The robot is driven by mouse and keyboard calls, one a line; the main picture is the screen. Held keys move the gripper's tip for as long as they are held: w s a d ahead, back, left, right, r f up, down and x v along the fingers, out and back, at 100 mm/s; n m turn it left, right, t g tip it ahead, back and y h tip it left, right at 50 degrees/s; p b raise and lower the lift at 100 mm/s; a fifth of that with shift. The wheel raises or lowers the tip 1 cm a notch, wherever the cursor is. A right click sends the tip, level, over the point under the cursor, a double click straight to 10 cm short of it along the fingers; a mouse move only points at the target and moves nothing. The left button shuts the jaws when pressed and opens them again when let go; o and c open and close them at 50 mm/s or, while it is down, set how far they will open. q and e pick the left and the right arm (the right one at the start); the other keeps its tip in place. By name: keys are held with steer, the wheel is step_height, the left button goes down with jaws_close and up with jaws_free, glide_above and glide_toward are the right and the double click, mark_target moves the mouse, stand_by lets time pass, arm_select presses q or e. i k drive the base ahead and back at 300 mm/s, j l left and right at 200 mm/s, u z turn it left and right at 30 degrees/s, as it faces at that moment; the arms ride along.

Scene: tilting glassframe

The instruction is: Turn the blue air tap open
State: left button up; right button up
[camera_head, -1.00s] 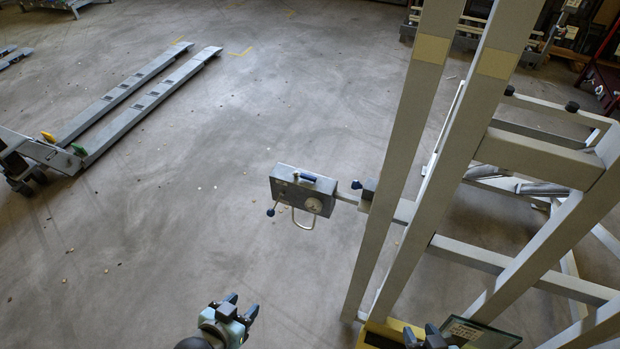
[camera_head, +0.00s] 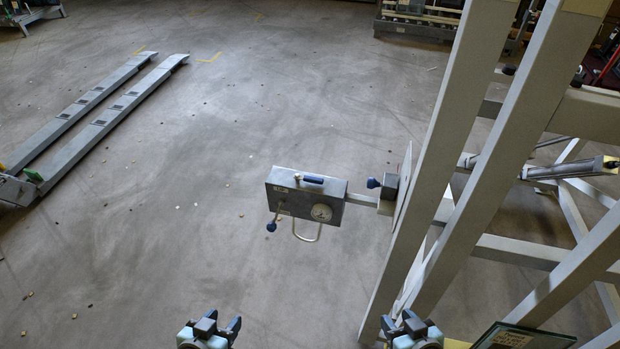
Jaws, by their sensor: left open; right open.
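A grey control box (camera_head: 306,202) is held out on a short arm from the left side of the tilting frame. A blue handle (camera_head: 313,180) lies across its top, parallel to its long edge; it looks like the blue air tap. A lever with a dark blue ball knob (camera_head: 271,226) hangs at the box's lower left. My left gripper (camera_head: 220,323) is open and empty at the bottom edge, below and left of the box. My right gripper (camera_head: 401,323) is open at the bottom edge, below and right of the box, beside the frame's foot. Neither touches the box.
Another dark blue knob (camera_head: 374,183) sits on the bracket. Tall grey beams (camera_head: 436,150) fill the right. A glass pane (camera_head: 522,336) is at lower right. The floor left of the box is open.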

mark_target(307, 178)
steer(key=i+j+z, duration=0.55)
steer(key=j, duration=0.2)
steer(key=i+j+z, duration=0.1)
steer(key=j+z, duration=0.15)
steer(key=j, duration=0.2)
